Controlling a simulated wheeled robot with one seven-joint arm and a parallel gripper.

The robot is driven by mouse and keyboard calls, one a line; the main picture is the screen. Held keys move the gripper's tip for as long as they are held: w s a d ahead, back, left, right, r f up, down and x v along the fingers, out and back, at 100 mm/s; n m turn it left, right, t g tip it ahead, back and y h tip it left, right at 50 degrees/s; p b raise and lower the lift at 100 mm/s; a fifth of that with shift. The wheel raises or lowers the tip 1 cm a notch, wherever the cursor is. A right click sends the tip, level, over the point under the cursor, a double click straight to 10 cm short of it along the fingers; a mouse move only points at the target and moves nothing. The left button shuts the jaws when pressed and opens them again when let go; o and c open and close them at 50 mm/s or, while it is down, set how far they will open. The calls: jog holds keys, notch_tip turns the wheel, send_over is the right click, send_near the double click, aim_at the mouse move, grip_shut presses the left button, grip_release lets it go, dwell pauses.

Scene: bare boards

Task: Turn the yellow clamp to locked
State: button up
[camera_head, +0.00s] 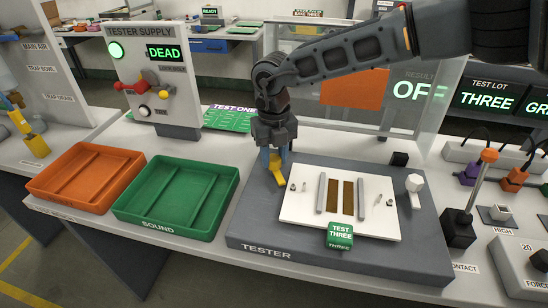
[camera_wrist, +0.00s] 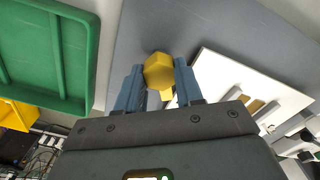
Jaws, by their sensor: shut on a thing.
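The yellow clamp (camera_head: 277,172) stands on the left part of the grey tester base (camera_head: 270,232), beside the white plate (camera_head: 300,208). My gripper (camera_head: 275,157) points down over it, with a blue finger on either side. In the wrist view the clamp's yellow knob (camera_wrist: 158,70) sits between the two fingertips of my gripper (camera_wrist: 157,85), which is shut on it. Part of the clamp's lower body is hidden behind the fingers. I cannot read a locked mark. A white knob (camera_head: 414,186) stands on the right of the plate.
A green tray (camera_head: 176,226) marked SOUND and an orange tray (camera_head: 85,200) lie to the left. A green TEST THREE block (camera_head: 340,235) sits at the plate's front edge. The supply panel (camera_head: 130,80) reads DEAD. A lever (camera_head: 482,185) stands at right.

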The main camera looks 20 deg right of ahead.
aim_at(274, 158)
jog(key=n+b, duration=0.2)
jog(key=n, duration=0.4)
jog(key=n+b, duration=0.1)
jog(key=n, duration=0.4)
jog(key=shift+b, duration=0.4)
jog(key=shift+r+n, duration=0.1)
jog(key=shift+n, duration=0.3)
jog(key=o, duration=1)
jog(key=shift+o, duration=0.2)
notch_tip(274, 158, up, 8)
jog(key=shift+f+b, duration=0.1)
jog(key=shift+b, duration=0.55)
